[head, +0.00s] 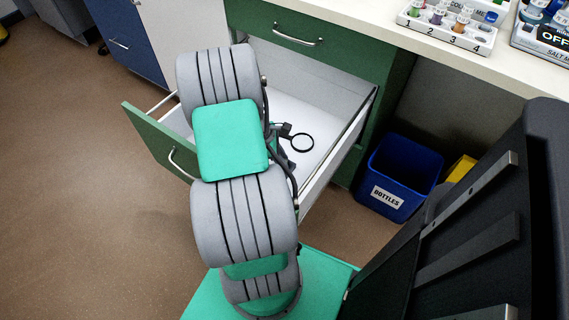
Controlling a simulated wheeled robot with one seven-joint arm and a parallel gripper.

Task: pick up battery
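I cannot make out a battery in the head view. A green-fronted drawer (155,142) stands open with a white inside, and my grey and green arm reaches over it and covers much of it. My gripper is hidden behind my arm, so its fingers and anything between them do not show. Small dark parts show beside the arm over the drawer, but I cannot tell what they belong to.
A round black-rimmed ring, perhaps a magnifier (302,142), shows in the drawer. A blue bin marked BOTTLES (398,172) stands right of it, with a yellow object (460,168) beyond. A numbered white rack (447,28) sits on the bench.

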